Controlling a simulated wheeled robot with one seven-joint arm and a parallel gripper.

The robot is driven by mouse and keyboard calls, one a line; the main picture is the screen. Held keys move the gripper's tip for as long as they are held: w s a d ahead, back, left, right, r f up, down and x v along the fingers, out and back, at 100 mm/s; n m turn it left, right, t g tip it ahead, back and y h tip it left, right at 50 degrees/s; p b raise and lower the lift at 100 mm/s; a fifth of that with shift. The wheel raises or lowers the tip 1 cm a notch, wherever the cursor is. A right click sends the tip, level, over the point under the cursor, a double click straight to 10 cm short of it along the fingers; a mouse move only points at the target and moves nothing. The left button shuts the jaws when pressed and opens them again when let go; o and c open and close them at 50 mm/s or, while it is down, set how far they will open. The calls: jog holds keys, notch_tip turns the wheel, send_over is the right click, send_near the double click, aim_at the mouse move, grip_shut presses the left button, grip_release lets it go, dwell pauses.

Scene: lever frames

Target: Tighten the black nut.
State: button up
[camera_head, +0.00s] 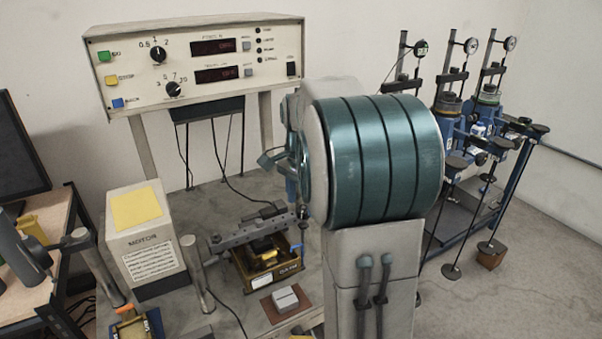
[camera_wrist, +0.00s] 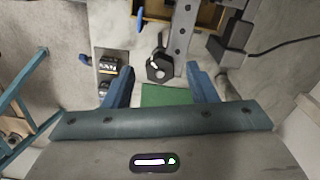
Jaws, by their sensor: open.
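In the wrist view, a black six-sided nut (camera_wrist: 158,70) with a lighter centre lies beside the long grey perforated bar (camera_wrist: 181,32). My gripper (camera_wrist: 160,76) is open. Its two blue fingers stand apart, one left and one right of the nut in the picture. The nut appears between and slightly beyond the fingertips; no contact shows, and the depth gap is hard to tell. In the head view the bar (camera_head: 250,234) lies over a brass-coloured box (camera_head: 268,265). My gripper and the nut cannot be clearly made out there, and my large teal arm link covers the right of the bench.
A motor box (camera_head: 143,240) and upright metal posts (camera_head: 192,262) stand left of the bar. A control panel (camera_head: 200,62) rises behind. A small block (camera_head: 286,300) sits in front. Several lever frames with dial gauges (camera_head: 470,46) stand at right. A cable (camera_wrist: 275,48) runs right of the bar.

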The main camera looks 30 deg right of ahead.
aim_at(302, 210)
notch_tip(302, 210, up, 12)
dwell(0.3)
dwell(0.3)
jog(key=s+a+f+n+t, duration=0.1)
jog(key=s+a+f+n, duration=0.5)
jog(key=s, duration=0.3)
jog(key=s+a+f+n+t, duration=0.2)
jog(key=s+a+f+n, duration=0.5)
jog(key=s, duration=0.3)
jog(key=shift+a+f+n, duration=0.3)
jog(key=shift+f+n, duration=0.45)
jog(key=shift+n, duration=0.15)
